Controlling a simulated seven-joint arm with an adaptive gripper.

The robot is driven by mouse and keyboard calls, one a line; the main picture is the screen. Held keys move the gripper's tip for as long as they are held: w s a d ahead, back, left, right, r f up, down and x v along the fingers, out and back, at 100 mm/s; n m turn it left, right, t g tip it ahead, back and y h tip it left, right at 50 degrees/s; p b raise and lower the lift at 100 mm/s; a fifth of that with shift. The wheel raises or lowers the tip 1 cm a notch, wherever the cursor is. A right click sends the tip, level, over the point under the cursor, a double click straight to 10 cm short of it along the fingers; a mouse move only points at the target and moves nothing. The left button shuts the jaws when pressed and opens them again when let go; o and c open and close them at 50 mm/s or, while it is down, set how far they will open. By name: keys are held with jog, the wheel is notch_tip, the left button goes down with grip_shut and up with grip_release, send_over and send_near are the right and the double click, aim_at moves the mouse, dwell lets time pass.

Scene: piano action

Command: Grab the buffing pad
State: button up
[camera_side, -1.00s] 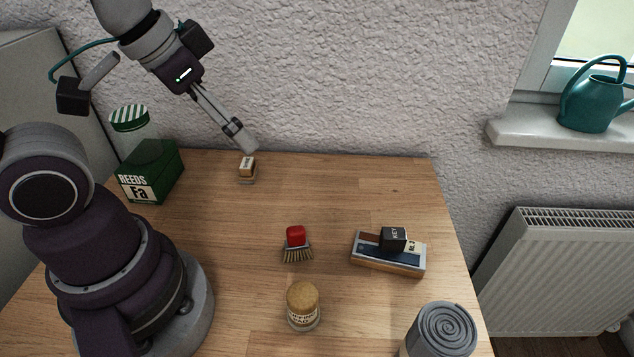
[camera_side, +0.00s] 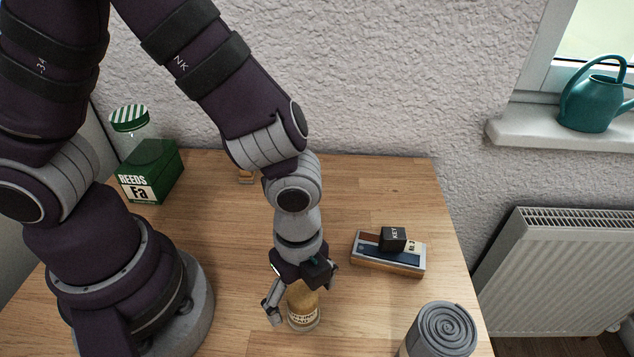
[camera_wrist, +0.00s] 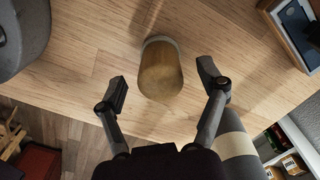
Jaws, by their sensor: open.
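The buffing pad (camera_side: 303,312) is a short upright cylinder with a rounded tan top and a pale printed label. It stands on the wooden table toward the front. In the wrist view the buffing pad (camera_wrist: 161,72) appears between my two fingertips, with a visible gap on each side. My gripper (camera_side: 299,298) is open and points down over it. In the wrist view my gripper (camera_wrist: 163,86) has its fingers spread and holds nothing. In the side view my gripper hides part of the pad's top.
A flat box with a dark KEY block (camera_side: 394,239) lies to the right. A grey rolled cloth (camera_side: 440,332) stands at front right. A green REEDS box (camera_side: 150,172) is at back left. A small block (camera_side: 246,177) is partly hidden by my arm. The table's front edge is close.

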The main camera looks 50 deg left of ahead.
notch_tip(320, 180, down, 2)
jog(key=shift+f, duration=0.25)
jog(key=c, duration=1.1)
jog(key=shift+r, duration=0.1)
